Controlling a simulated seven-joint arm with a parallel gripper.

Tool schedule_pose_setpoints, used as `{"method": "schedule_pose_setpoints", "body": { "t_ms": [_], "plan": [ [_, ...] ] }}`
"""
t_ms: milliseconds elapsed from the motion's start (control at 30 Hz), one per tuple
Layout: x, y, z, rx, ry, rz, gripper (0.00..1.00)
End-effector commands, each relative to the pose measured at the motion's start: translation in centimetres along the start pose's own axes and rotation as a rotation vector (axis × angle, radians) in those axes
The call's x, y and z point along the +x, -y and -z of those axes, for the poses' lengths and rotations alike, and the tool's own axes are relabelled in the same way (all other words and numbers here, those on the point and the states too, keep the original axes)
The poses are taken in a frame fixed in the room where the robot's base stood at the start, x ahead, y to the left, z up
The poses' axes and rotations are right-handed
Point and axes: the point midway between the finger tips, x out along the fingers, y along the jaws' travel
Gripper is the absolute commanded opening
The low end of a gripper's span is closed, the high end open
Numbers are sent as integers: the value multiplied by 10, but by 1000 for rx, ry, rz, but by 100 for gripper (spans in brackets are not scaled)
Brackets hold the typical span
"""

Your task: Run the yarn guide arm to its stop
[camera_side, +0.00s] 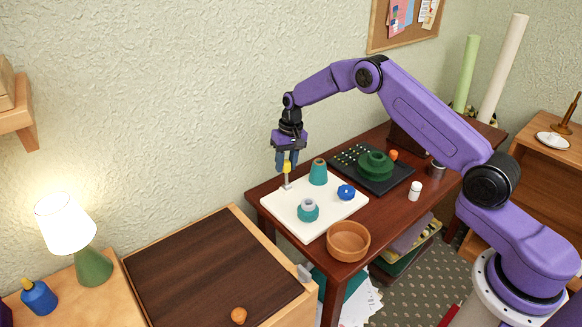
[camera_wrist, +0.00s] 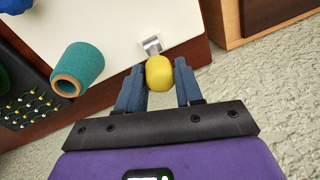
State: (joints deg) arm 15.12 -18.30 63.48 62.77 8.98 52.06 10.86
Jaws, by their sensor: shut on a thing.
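A white board (camera_side: 335,213) lies on the brown table. Near its left corner stands a small grey metal post (camera_side: 287,181) topped by a yellow knob (camera_side: 287,166), which looks like the yarn guide arm. My gripper (camera_side: 287,160) points down over this corner, shut on the yellow knob. In the wrist view the knob (camera_wrist: 159,73) sits between the blue fingertips, with a grey metal piece (camera_wrist: 151,45) beyond it at the board's edge. A teal cone (camera_side: 318,172), a blue knob (camera_side: 346,192) and a teal-grey round part (camera_side: 308,210) are also on the board.
A black tray (camera_side: 400,180) with a green round piece (camera_side: 375,163) lies behind the board. The teal cone is close beside my gripper.

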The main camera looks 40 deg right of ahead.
Motion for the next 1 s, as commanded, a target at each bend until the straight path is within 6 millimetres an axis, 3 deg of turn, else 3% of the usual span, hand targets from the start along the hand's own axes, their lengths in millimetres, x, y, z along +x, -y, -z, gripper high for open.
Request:
{"method": "schedule_pose_setpoints", "body": {
  "t_ms": [400, 1000],
  "plan": [
    [4, 9, 26, -4, -12, 7, 7],
    [6, 14, 29, -7, -9, 9, 7]
  ]
}}
